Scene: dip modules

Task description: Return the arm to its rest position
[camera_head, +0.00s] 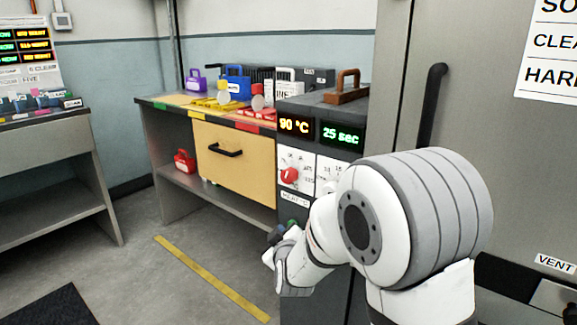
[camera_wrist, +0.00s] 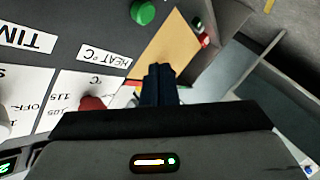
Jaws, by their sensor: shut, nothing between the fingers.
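My white and grey arm rises at the right of the head view, in front of a grey machine (camera_head: 322,112). In the wrist view my gripper (camera_wrist: 160,72) shows as dark fingers close together, shut and empty. A red knob (camera_wrist: 92,103) and a green button (camera_wrist: 143,12) on the machine panel lie near it in that view. The red knob also shows in the head view (camera_head: 290,175), left of my arm. The displays read 90 °C and 25 sec.
A workbench (camera_head: 165,143) with a wooden drawer (camera_head: 232,160) holds purple, blue and white modules. A red module (camera_head: 184,161) sits on its lower shelf. A grey door with a black handle (camera_head: 432,105) stands behind my arm. Floor with a yellow stripe (camera_head: 210,278) is clear at left.

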